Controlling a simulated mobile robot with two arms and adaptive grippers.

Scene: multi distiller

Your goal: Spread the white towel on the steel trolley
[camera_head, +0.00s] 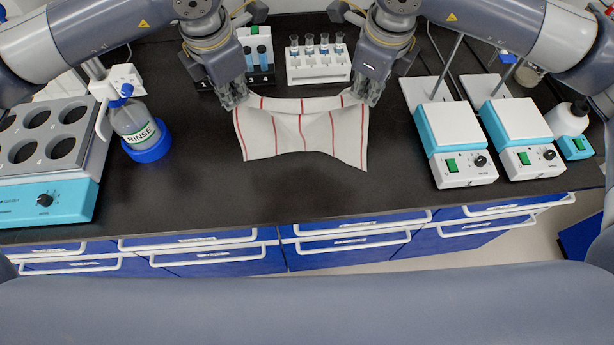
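The white towel (302,134) with red stripes hangs between my two grippers above the black bench. Its far edge sags between them, and its near part spreads toward the bench front. My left gripper (235,100) is at the towel's far left corner, and its fingers appear shut on it. My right gripper (368,94) is at the far right corner, and its fingers also appear shut on it. I cannot tell whether the towel's near edge touches the bench. I do not see a steel trolley in this view.
The black bench (210,205) is clear in front of the towel. A rinse bottle (133,122) and a heating block (45,150) stand left. Two hotplate stirrers (455,143) stand right. A white vial rack (318,66) and a dark vial rack (259,60) stand behind. Blue drawers (345,243) lie below.

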